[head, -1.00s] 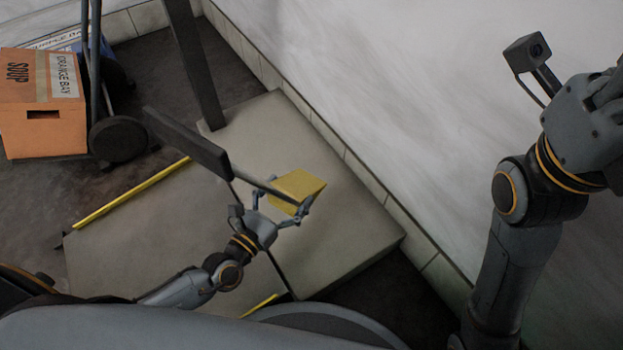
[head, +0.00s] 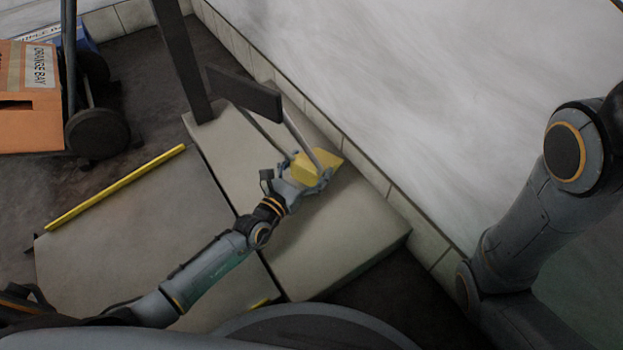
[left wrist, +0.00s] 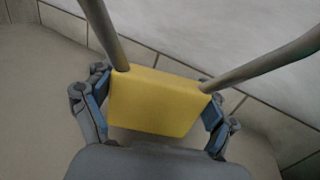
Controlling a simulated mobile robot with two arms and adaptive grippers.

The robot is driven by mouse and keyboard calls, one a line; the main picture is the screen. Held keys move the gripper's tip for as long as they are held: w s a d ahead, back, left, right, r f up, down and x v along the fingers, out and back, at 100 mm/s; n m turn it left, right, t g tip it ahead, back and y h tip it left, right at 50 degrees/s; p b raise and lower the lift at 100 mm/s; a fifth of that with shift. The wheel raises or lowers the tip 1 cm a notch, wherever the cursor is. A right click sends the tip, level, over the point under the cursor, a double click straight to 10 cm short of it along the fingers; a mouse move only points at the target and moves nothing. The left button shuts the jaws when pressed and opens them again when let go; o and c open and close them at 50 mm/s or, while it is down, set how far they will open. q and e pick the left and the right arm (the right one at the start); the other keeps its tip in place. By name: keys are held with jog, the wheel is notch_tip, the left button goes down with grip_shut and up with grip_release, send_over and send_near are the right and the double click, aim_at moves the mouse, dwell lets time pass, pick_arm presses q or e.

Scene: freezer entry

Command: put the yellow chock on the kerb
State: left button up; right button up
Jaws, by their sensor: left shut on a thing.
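The yellow chock (head: 331,159) is a wedge-like block with two metal rods and a dark crossbar (head: 245,93) rising from it. My left gripper (head: 308,170) is shut on the chock, with fingers at its two ends in the left wrist view (left wrist: 155,105). The chock is over the grey kerb (head: 345,235), a raised slab along the white wall. I cannot tell whether its underside touches the slab. The crossbar leans to the upper left in the head view. My right gripper is out of view; only part of that arm shows.
A grey plate (head: 130,235) with yellow edges lies left of the kerb. A dark post (head: 184,60) stands at the kerb's far end. A trolley with a black wheel (head: 97,133) and an orange box (head: 25,115) is at the left. The tiled wall base borders the kerb.

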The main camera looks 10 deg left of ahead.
pick_arm(q)
jog(key=shift+w+d+f+b, duration=0.1)
jog(key=shift+w+f+b, duration=0.2)
jog(key=shift+b, duration=0.1)
jog(key=shift+w+f+b, duration=0.15)
jog(key=shift+f+b, duration=1)
jog(key=shift+f, duration=0.45)
jog(key=shift+f, duration=0.1)
jog(key=shift+f, duration=0.15)
jog(key=o, duration=1.5)
